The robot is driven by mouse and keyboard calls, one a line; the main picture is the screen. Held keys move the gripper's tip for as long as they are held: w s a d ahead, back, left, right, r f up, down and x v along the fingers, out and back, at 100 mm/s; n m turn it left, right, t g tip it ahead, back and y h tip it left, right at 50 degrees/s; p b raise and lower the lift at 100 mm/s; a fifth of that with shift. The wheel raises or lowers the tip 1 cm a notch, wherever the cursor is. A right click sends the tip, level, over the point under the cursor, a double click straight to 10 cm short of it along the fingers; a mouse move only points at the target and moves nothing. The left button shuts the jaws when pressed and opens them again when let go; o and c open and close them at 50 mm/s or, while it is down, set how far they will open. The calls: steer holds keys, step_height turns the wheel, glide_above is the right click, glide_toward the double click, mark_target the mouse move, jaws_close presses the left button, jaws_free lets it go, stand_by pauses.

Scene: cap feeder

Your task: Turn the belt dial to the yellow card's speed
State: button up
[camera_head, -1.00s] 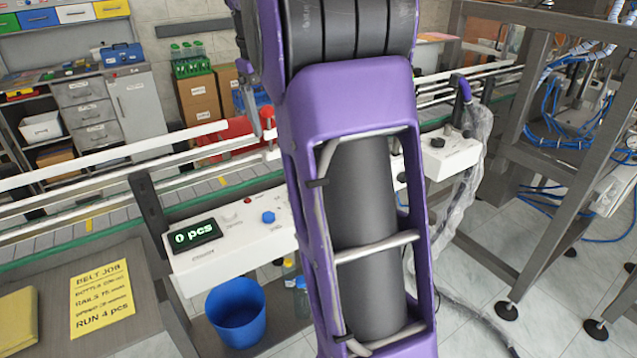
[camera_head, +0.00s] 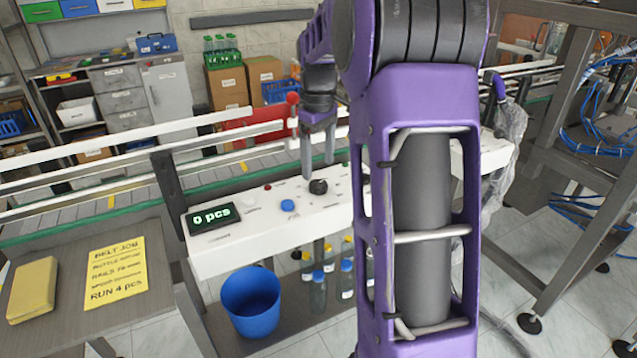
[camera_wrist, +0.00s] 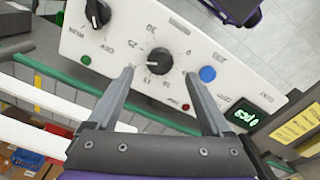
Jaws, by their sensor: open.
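The white control panel (camera_head: 245,235) carries a black dial (camera_head: 318,186); in the wrist view the dial (camera_wrist: 158,62) has printed numbers around it and a pale pointer mark toward picture left. I cannot tell its exact reading. My gripper (camera_head: 318,168) is open above the dial, fingers pointing down. In the wrist view its fingertips (camera_wrist: 160,76) straddle the dial's sides with gaps; contact is not seen. The yellow card (camera_head: 117,273) lies on the grey table at left. It reads "BELT JOB" and "RUN 4 pcs"; its speed line is too blurred to read.
A display (camera_head: 212,217) reads "0 pcs". A blue button (camera_head: 287,205) is beside the dial, and a second black knob (camera_wrist: 98,12) is farther along the panel. Conveyor rails (camera_head: 110,150) run behind. A blue bin (camera_head: 250,302) and capped bottles (camera_head: 318,290) stand below the panel.

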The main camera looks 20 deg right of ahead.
mark_target(319, 184)
step_height(319, 184, down, 5)
steer(key=shift+b, duration=0.35)
